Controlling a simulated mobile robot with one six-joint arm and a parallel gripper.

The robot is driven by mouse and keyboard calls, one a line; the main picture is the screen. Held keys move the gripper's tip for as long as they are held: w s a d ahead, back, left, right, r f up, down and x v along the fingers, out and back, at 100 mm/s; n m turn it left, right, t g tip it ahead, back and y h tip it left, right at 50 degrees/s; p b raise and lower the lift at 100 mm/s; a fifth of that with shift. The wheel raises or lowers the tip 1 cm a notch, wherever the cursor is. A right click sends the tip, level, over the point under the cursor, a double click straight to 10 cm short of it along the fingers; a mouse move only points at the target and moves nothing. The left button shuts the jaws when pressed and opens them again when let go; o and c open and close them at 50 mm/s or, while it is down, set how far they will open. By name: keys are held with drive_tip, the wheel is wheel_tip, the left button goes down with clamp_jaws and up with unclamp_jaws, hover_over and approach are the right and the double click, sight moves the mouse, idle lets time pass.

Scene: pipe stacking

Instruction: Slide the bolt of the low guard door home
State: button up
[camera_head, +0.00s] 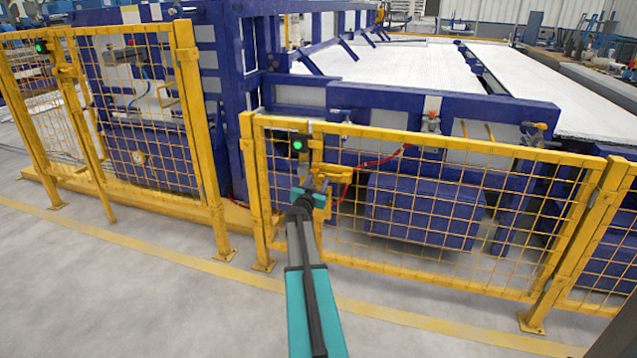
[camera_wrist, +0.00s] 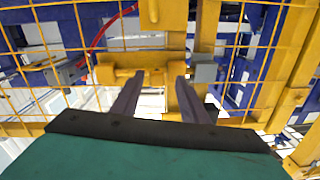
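The low guard door (camera_head: 430,208) is a yellow frame with wire mesh, standing in line with the fence. Its yellow bolt (camera_head: 333,171) sits at the door's upper left edge, beside the post with the green light. In the wrist view the bolt's yellow bar (camera_wrist: 122,75) runs sideways in front of the fingers, with a grey block (camera_wrist: 203,70) to its right. My gripper (camera_wrist: 160,78) has its two dark fingers apart, their tips close to the bolt. Contact cannot be told. In the head view my gripper (camera_head: 319,186) partly hides the bolt area.
A taller yellow guard door (camera_head: 130,110) stands to the left, with its own green light. Blue machinery (camera_head: 420,205) and a red hose (camera_head: 383,160) lie behind the mesh. The grey floor (camera_head: 130,290) in front of the fence is clear.

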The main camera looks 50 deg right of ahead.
drive_tip(key=shift+s+a, duration=0.1)
drive_tip(key=shift+s, duration=0.05)
drive_tip(key=p+v, duration=0.2)
drive_tip(key=v, duration=1.1)
drive_tip(key=shift+a, duration=0.3)
idle(0.6)
